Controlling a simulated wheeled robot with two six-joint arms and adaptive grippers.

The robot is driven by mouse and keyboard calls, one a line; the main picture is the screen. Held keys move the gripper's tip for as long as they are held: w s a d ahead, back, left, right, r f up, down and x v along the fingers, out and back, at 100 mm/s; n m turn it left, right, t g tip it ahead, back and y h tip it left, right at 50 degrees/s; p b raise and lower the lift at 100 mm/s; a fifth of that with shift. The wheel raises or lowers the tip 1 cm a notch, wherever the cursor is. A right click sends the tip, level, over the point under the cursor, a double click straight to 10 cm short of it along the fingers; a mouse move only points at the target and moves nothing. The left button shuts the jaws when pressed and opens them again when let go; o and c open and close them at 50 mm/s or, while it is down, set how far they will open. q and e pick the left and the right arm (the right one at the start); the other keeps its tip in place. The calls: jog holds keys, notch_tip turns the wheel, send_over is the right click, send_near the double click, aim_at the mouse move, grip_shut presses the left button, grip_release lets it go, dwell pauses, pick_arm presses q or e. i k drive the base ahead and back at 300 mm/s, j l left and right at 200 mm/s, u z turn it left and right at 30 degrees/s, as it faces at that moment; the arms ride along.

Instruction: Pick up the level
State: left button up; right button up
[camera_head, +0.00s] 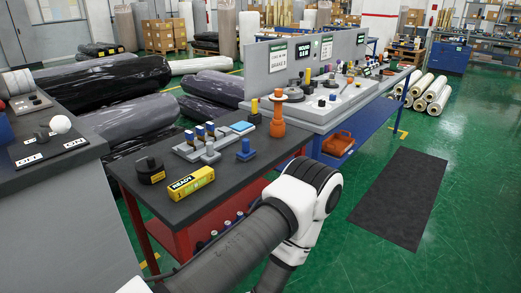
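I cannot single out a level with certainty. A yellow block (191,182) with dark lettering that seems to read "READY" lies at the front of the dark tabletop (225,190) of the red workbench. It is the most bar-like piece there, but whether it is the level I cannot tell. A black round piece (150,170) stands to its left. A grey fixture with blue-topped parts (200,143) is behind it. One of my arms, grey with a white joint, crosses the lower middle, in front of the bench's right side. Neither gripper is in view.
An orange stacked piece (277,115) and a blue piece (246,150) stand farther back on the bench. A grey counter (60,190) is at the left. Black wrapped rolls (120,82) lie behind. A dark mat (400,198) lies on open green floor at the right.

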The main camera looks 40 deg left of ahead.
aim_at(181, 189)
jog(key=i+u, duration=0.4)
jog(key=i+l+u, duration=0.6)
jog(key=i+u, duration=0.15)
